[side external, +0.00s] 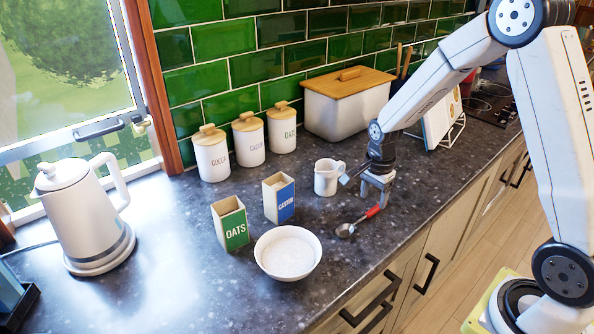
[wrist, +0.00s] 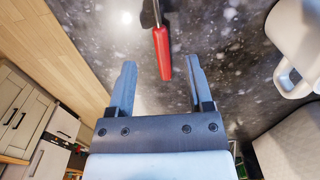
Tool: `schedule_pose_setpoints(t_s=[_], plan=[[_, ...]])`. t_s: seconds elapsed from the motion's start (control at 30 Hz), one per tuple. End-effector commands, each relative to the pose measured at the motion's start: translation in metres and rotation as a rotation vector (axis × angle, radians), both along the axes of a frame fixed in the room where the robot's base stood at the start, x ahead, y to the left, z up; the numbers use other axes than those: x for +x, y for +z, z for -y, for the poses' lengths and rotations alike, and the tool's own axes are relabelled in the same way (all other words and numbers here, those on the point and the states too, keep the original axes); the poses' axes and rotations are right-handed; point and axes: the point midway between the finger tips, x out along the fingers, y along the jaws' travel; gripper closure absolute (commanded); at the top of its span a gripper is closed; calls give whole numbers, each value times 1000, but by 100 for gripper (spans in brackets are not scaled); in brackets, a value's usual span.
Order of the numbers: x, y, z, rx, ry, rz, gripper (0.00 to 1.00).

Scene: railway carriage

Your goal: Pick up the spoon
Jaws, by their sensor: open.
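The spoon (side external: 346,229) lies on the dark speckled counter, with a metal bowl and a red handle (side external: 372,211). My gripper (side external: 375,194) is low over the counter at the handle end of the spoon. In the wrist view my gripper (wrist: 160,82) is open, its two fingers apart. The spoon's red handle (wrist: 162,52) points between the fingertips there, with its end a little past the tip line. Nothing is held. Whether a finger touches the handle I cannot tell.
A white jug (side external: 327,177) stands just left of my gripper; it also shows in the wrist view (wrist: 296,50). A white bowl (side external: 288,252), an OATS box (side external: 230,224) and a CASTOR box (side external: 279,198) stand further left. The counter's front edge is close to the spoon.

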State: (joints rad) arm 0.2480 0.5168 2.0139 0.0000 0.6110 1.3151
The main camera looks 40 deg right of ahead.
Motion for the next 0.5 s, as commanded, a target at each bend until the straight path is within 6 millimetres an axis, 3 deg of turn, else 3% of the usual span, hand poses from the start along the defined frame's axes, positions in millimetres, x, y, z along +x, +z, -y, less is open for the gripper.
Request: schedule_pose_setpoints(t_s=[0.3, 0.5], plan=[[1, -33, -2, 1, 0, -3, 34], [1, -43, -1, 1, 0, -1, 34]])
